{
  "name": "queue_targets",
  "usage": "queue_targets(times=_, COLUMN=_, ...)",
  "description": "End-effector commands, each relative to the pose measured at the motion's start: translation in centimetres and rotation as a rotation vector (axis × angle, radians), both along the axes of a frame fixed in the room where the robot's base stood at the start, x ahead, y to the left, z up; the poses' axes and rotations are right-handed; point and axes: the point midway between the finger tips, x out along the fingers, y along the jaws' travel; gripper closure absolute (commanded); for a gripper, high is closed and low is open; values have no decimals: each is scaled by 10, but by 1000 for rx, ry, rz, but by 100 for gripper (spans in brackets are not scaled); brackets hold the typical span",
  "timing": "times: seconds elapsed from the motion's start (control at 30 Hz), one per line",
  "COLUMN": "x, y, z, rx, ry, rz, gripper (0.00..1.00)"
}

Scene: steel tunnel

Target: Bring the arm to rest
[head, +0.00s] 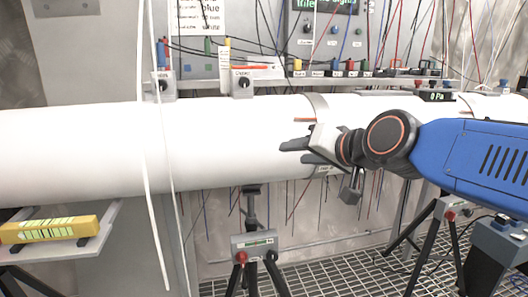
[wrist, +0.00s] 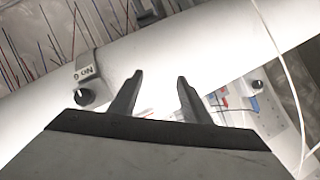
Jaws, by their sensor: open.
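My arm reaches in from the right in the head view, with a blue link and a dark round joint. My gripper (head: 292,152) is in front of the large white pipe (head: 90,150), its fingers pointing left. The wrist view shows the two dark fingers of my gripper (wrist: 158,85) spread apart with nothing between them. The white pipe (wrist: 215,45) crosses that view diagonally behind the fingertips. I cannot tell how far the fingers are from the pipe.
A grey shelf (head: 100,240) at the left holds a yellow device (head: 48,230). A tripod box (head: 255,244) stands below the pipe, and another tripod (head: 450,208) stands at the right. Loose white cables (head: 150,200) hang in front of the pipe. A black knob (wrist: 84,96) shows near the fingers.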

Motion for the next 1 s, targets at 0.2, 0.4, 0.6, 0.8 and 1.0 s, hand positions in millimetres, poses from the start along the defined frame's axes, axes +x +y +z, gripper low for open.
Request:
queue_targets(times=0.2, x=-56, y=-75, z=-99, rx=-257, ry=172, rz=-6, gripper=57)
queue_targets(times=0.4, x=-119, y=-140, z=-180, rx=-457, ry=360, rz=-20, gripper=57)
queue_targets(times=0.6, x=-179, y=-187, z=-237, rx=-594, ry=531, rz=-32, gripper=57)
queue_targets(times=0.8, x=-207, y=-206, z=-258, rx=-648, ry=607, rz=-38, gripper=57)
queue_targets(times=1.0, x=-208, y=-207, z=-259, rx=-651, ry=613, rz=-37, gripper=57)
